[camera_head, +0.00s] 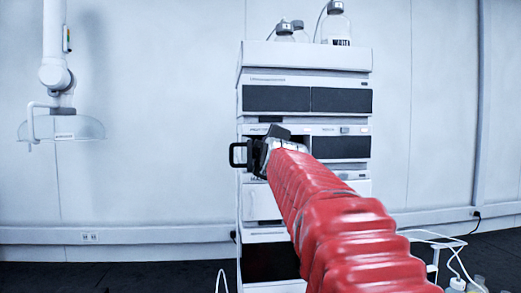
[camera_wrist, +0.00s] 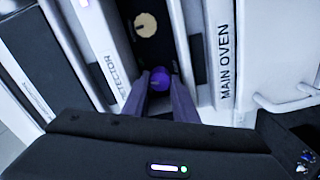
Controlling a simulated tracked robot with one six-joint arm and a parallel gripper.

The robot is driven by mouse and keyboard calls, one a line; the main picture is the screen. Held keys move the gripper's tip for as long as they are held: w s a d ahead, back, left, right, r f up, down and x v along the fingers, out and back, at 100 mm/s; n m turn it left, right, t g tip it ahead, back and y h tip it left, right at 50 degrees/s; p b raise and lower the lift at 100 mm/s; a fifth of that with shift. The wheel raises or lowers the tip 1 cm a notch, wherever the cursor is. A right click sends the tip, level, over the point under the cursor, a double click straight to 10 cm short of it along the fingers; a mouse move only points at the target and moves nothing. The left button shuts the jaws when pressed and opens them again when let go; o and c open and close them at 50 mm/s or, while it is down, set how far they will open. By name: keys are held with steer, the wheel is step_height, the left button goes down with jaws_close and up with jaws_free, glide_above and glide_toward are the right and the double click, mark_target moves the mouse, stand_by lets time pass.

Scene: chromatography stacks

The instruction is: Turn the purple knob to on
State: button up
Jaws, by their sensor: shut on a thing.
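The purple knob (camera_wrist: 159,77) is small and round. In the wrist view it sits in a dark recessed strip of the instrument panel, left of the "MAIN OVEN" label (camera_wrist: 224,62). My gripper (camera_wrist: 160,86) has one finger on each side of the knob and is shut on it. I cannot read which way the knob is turned. In the head view, my gripper and red-sleeved arm hide the knob at the front of the chromatography stack (camera_head: 305,80).
A beige round part (camera_wrist: 145,25) lies further along the same strip. Bottles (camera_head: 336,27) stand on top of the stack. An extraction hood (camera_head: 65,128) hangs far left. A white cart frame with cables (camera_head: 436,255) stands at lower right.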

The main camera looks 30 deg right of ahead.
steer(key=shift+d+f, duration=0.2)
steer(key=shift+f, duration=0.15)
steer(key=o, duration=0.8)
steer(key=shift+c, duration=0.2)
steer(key=shift+r, duration=0.1)
steer(key=shift+a, duration=0.1)
steer(key=v, duration=1.3)
steer(key=shift+s, duration=0.35)
steer(key=shift+a, duration=0.15)
